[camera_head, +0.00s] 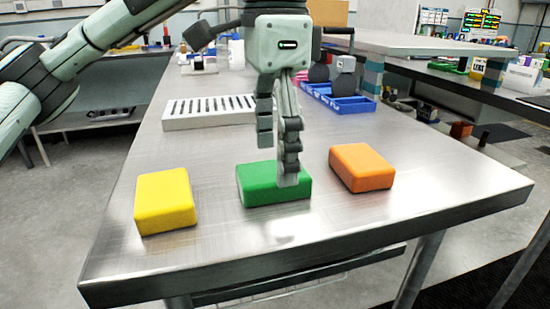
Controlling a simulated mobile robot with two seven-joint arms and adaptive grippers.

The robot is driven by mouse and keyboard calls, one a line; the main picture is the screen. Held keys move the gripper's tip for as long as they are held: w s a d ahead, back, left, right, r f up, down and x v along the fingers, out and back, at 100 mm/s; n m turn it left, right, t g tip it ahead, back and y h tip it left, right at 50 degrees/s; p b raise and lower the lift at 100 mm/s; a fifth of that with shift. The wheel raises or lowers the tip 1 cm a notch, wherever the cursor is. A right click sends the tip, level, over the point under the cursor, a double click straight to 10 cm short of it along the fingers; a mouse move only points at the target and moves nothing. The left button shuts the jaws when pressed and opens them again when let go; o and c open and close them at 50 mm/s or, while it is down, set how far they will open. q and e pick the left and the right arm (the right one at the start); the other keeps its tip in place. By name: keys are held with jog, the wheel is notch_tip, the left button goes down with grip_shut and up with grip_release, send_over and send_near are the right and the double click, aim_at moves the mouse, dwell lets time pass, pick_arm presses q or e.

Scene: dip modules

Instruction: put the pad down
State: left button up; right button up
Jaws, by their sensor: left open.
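Three block-shaped pads rest on the metal table (330,222): a yellow pad (164,200) on the left, a green pad (258,187) in the middle and an orange pad (362,167) on the right. My left gripper (277,165) points down over the green pad. Its fingers are open. One fingertip overlaps the green pad's top in the picture, and the other ends just above its far edge. I cannot tell whether the fingertip touches the pad. My right gripper is not in view.
A white slotted rack (210,112) lies behind the pads. Blue bins (340,98) stand farther back on the right. The table's front edge is close to the pads, and bare table lies to the right of the orange pad.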

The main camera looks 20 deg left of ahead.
pick_arm(q)
notch_tip(320, 180, up, 10)
jog(key=p, duration=0.2)
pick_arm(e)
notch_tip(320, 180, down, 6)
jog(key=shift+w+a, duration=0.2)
